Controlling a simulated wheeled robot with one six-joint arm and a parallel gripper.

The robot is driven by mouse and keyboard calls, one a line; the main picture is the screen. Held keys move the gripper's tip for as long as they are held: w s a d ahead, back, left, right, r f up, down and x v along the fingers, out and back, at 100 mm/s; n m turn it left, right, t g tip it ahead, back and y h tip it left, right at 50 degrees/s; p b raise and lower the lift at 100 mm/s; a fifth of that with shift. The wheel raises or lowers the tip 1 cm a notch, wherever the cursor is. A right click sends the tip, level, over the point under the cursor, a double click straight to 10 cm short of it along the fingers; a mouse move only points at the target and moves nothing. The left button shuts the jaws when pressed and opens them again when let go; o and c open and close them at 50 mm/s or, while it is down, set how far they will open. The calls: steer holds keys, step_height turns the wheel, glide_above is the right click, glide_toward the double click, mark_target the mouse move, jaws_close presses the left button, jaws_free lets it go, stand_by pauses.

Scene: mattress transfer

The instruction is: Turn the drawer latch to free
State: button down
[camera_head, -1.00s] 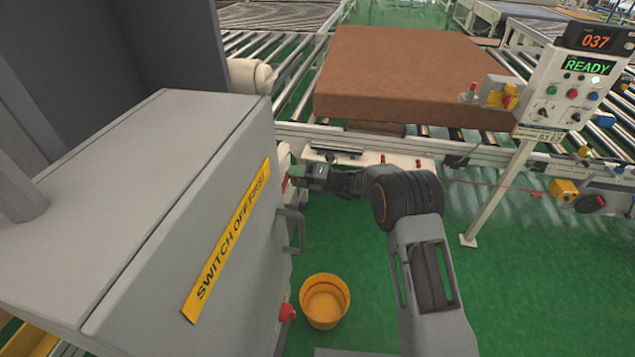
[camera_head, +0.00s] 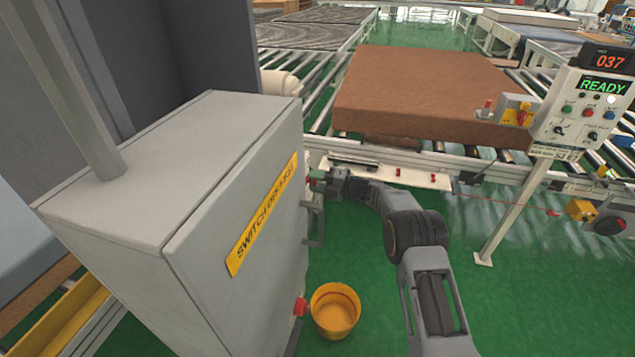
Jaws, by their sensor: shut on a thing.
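A grey cabinet (camera_head: 180,215) with a yellow "SWITCH OFF" label (camera_head: 262,215) stands at the left. My gripper (camera_head: 318,182) is at the cabinet's right-hand face, near its upper far corner, and is shut on what appears to be the drawer latch. The latch is mostly hidden by my gripper and the cabinet edge, so its angle cannot be told. Small red and green bits show at the fingertips. A grey drawer handle (camera_head: 319,222) sticks out of the same face, below and nearer than my gripper.
A red knob (camera_head: 300,306) juts from the cabinet low down. A yellow bucket (camera_head: 335,311) stands on the green floor beside it. A brown mattress (camera_head: 430,90) lies on the roller conveyor behind. A control panel (camera_head: 585,105) reading READY stands on a post at the right.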

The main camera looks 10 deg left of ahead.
steer(key=shift+a, duration=0.1)
steer(key=c, duration=1.1)
jaws_free()
steer(key=shift+o, duration=0.8)
steer(key=shift+s+a, duration=0.1)
steer(key=shift+a, duration=0.05)
steer(key=shift+o, duration=1.2)
steer(key=shift+d, duration=0.3)
steer(key=d+b, duration=0.3)
steer(key=d, duration=1)
steer(key=shift+s+d+b, duration=0.3)
steer(key=shift+s+d, duration=0.1)
steer(key=shift+s, duration=0.05)
